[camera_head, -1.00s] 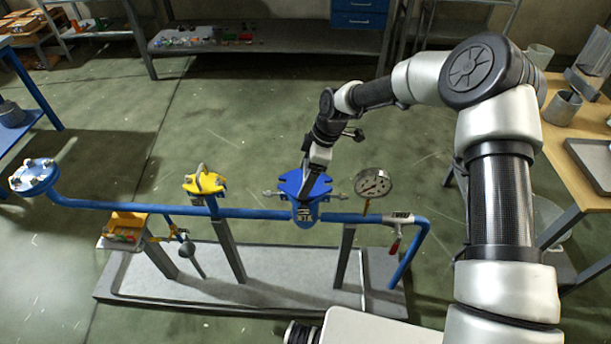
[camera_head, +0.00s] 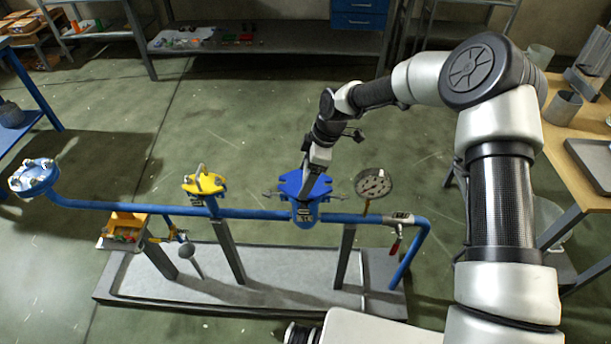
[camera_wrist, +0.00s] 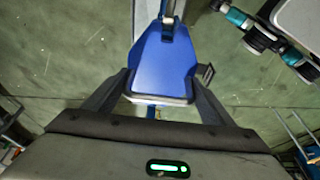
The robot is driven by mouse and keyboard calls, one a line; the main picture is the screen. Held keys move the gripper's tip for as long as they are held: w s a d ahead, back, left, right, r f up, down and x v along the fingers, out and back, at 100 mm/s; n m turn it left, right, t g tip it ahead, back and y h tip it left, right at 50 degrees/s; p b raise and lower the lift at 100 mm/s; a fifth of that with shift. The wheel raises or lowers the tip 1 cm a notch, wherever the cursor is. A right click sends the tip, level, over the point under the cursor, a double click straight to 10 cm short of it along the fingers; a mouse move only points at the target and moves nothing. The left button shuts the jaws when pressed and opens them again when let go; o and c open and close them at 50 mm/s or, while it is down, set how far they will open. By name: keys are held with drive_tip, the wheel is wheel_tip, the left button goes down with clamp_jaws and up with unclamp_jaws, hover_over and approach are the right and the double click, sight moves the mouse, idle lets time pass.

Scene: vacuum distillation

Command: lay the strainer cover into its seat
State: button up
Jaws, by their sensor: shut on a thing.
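The blue strainer cover (camera_head: 290,185) is a flat, lobed plate at the strainer body (camera_head: 305,214) on the blue pipe. My gripper (camera_head: 306,191) is shut on the cover from above. In the wrist view the cover (camera_wrist: 162,68) fills the space ahead of the palm, between the dark side parts of my gripper. The cover lies over the top of the body. The seat is hidden beneath it, and I cannot tell whether the cover rests fully in it.
A yellow valve part (camera_head: 204,184) and a blue flange (camera_head: 34,176) are to the left. A red-handled valve (camera_head: 396,242) is on the right pipe. A wooden table (camera_head: 572,130) stands at the right.

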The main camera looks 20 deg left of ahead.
drive_tip(key=shift+f+b, duration=0.55)
drive_tip(key=shift+f, duration=0.1)
drive_tip(key=o, duration=1.9)
drive_tip(key=shift+o, duration=0.6)
drive_tip(key=shift+f, duration=0.2)
drive_tip(key=p+v, duration=0.1)
drive_tip(key=v, duration=1.6)
drive_tip(key=shift+d+r+p, duration=0.15)
drive_tip(key=shift+r+p, duration=0.15)
drive_tip(key=shift+p, duration=0.05)
